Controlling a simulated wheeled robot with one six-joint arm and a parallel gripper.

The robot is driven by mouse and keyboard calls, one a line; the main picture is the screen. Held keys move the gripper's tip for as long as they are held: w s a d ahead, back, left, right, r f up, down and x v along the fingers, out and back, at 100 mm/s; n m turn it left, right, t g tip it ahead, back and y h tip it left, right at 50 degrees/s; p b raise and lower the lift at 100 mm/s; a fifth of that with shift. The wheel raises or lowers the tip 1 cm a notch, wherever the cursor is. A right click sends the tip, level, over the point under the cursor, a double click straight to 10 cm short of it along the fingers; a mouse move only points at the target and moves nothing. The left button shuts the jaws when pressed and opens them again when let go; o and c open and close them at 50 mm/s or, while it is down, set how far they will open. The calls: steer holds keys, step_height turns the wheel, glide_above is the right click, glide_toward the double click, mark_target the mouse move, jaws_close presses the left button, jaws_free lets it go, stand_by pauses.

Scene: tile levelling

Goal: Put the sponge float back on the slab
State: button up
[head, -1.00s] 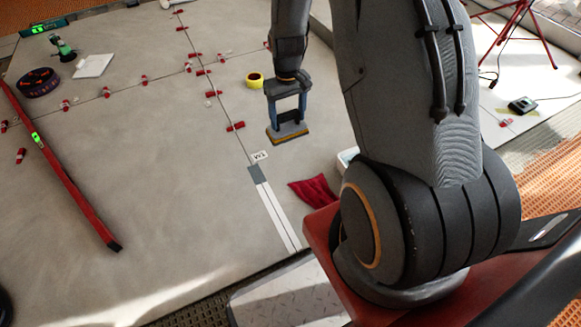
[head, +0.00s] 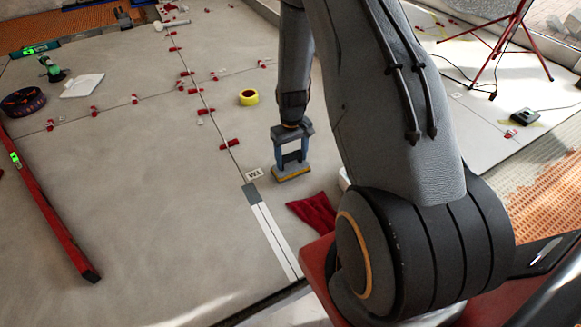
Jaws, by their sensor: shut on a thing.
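The sponge float (head: 292,174), a grey block with a yellow-orange lower layer, hangs at the bottom of my gripper (head: 292,160) in the head view. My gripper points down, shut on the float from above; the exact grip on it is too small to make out. The float looks level and low over the pale grey slab (head: 130,170), just right of the long joint between tiles. I cannot tell whether its underside touches the slab.
A red cloth (head: 312,212) lies just below and right of the float. A yellow tape roll (head: 249,97) and several red clips stand farther back. A long red level (head: 50,215) lies at left.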

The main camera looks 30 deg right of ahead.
mark_target(292, 160)
steer(key=shift+f+b, duration=0.8)
steer(key=shift+f, duration=1)
steer(key=shift+f, duration=0.1)
steer(key=o, duration=1.2)
